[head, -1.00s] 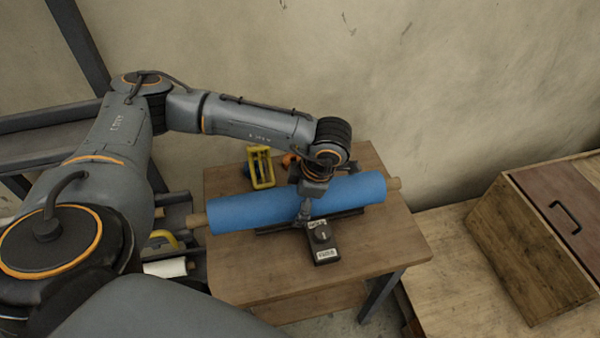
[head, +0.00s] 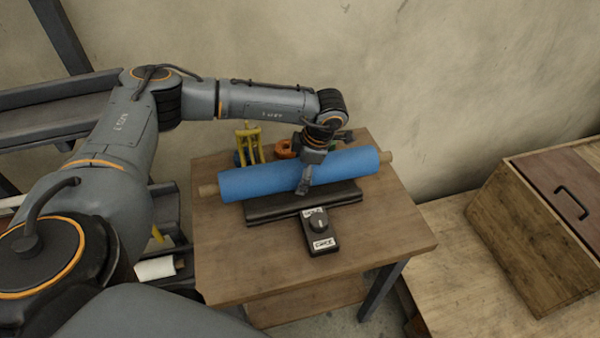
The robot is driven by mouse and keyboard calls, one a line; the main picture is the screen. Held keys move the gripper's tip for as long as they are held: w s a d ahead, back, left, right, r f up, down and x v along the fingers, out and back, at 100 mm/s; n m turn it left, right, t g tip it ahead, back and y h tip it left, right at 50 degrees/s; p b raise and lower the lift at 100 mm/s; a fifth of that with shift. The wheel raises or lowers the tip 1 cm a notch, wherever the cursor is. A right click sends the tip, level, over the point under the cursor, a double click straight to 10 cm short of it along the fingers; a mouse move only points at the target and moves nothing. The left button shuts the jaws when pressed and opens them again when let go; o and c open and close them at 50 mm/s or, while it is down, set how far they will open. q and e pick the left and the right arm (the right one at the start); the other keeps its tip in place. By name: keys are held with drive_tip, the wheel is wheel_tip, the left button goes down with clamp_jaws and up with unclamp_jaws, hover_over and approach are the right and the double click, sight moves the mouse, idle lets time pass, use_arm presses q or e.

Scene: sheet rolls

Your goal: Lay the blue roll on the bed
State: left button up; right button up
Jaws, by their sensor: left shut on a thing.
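The blue roll (head: 250,181) has pale brown core ends sticking out at both sides. It shows over the wooden table, tilted slightly up to the right in the picture. My left gripper (head: 304,184) comes down on its middle and is shut on it, hiding a small part of it. The bed's top is largely uncovered; the exact gap cannot be told. My right gripper is out of view.
A yellow-framed object (head: 248,143) and an orange ring (head: 287,148) are at the back of the table (head: 245,265). A wooden box with a dark handle (head: 570,203) stands at right. A white roll (head: 157,268) lies low at left. The table's front is clear.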

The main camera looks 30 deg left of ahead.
use_arm(q)
drive_tip(key=shift+w+a+f+b, duration=0.1)
drive_tip(key=shift+w+f+b, duration=0.15)
drive_tip(key=shift+w+b, duration=0.05)
wheel_tip(320, 180, down, 3)
drive_tip(key=shift+w+r+b, duration=0.1)
drive_tip(key=shift+w+b, duration=0.05)
drive_tip(key=shift+b, duration=0.8)
drive_tip(key=o, duration=1.5)
drive_tip(key=shift+s+f, duration=0.25)
drive_tip(key=shift+r, duration=0.1)
drive_tip(key=b+v, duration=0.2)
drive_tip(key=v, duration=1)
